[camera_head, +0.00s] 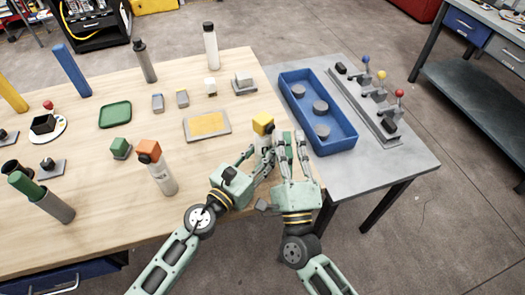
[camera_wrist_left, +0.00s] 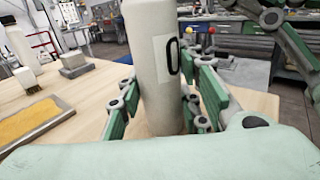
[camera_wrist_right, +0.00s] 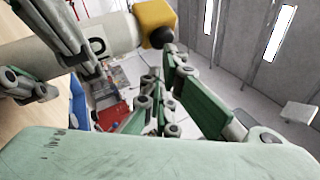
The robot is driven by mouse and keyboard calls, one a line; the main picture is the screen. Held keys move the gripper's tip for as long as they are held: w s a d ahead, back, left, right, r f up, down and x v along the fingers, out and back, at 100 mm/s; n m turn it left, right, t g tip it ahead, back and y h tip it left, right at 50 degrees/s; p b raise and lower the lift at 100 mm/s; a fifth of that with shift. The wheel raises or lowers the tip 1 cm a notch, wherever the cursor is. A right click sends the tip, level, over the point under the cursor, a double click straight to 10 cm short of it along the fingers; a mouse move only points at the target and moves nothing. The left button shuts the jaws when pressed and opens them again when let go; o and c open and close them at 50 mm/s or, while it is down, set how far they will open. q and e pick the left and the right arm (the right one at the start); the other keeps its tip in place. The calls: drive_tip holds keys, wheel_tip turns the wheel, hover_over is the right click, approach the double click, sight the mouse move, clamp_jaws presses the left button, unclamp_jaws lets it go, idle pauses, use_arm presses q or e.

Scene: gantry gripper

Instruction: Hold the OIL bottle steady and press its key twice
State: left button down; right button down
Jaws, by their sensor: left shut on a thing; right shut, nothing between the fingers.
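The pale bottle with a yellow block-shaped head (camera_head: 263,124) stands upright near the table's right edge. Its pale body (camera_wrist_left: 150,60) shows a label with a letter O, the rest hidden. My left gripper (camera_head: 260,160) is shut around the body, a finger on each side. My right gripper (camera_head: 289,142) is shut and empty, just right of the bottle. In the right wrist view the yellow head (camera_wrist_right: 155,16) is just above the right fingertips (camera_wrist_right: 156,88). A dark round part shows by the head; I cannot tell whether it is the key, or whether a finger touches it.
An orange-headed bottle (camera_head: 160,172) stands to the left. A tan pad (camera_head: 207,124) lies behind it. A blue tray (camera_head: 341,128) with grey discs and a lever panel (camera_head: 372,103) sit on the grey table at right.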

drive_tip(key=shift+s+d, duration=0.15)
drive_tip(key=shift+d, duration=0.05)
drive_tip(key=shift+s+d, duration=2.05)
drive_tip(key=shift+d, duration=0.1)
use_arm(q)
drive_tip(key=c, duration=1.2)
unclamp_jaws()
drive_tip(key=shift+s, duration=0.1)
